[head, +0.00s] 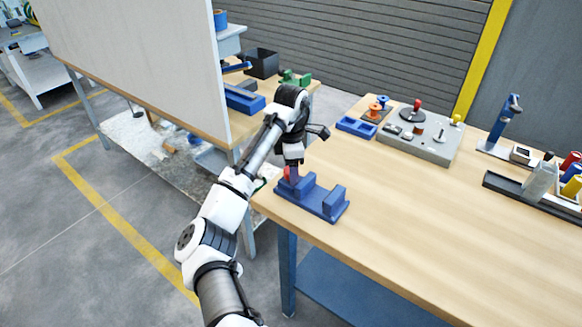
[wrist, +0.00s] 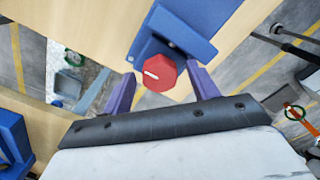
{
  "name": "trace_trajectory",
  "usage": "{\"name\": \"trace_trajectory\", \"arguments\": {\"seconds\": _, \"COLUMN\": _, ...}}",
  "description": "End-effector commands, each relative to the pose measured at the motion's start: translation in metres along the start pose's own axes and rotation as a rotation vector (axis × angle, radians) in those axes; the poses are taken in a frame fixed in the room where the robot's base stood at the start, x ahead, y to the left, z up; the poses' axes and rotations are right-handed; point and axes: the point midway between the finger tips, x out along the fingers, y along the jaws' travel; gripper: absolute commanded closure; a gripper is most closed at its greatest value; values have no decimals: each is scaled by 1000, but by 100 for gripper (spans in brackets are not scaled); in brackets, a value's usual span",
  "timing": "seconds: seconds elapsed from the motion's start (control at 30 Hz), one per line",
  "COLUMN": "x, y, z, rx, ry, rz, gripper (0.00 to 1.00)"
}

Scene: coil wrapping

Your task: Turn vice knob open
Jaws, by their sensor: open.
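The blue vice (head: 318,199) sits at the left corner of the wooden table, with two upright blocks on its base. Its red knob (wrist: 160,74) has a white mark and faces the wrist camera; in the head view it shows only as a small red patch (head: 288,173) beside my gripper. The vice body (wrist: 178,30) lies behind the knob in the wrist view. My gripper (wrist: 160,86) is open, with one purple finger on each side of the knob. Gaps show between the fingers and the knob. In the head view the fingertips are largely hidden.
The wooden table (head: 420,230) is clear right of the vice. A grey panel (head: 433,138) with several parts and a blue tray (head: 356,127) stand farther back. A white board (head: 140,60) and second bench (head: 300,92) stand left of and behind my arm.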

Motion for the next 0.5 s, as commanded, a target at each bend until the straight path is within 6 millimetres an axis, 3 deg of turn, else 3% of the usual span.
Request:
{"name": "trace_trajectory", "arguments": {"seconds": 0.27, "x": -7, "y": 1, "z": 0, "rx": 1, "ry": 0, "rz": 3, "gripper": 41}}
{"name": "trace_trajectory", "arguments": {"seconds": 0.5, "x": -45, "y": 1, "z": -1, "rx": 0, "ry": 4, "rz": 7, "gripper": 41}}
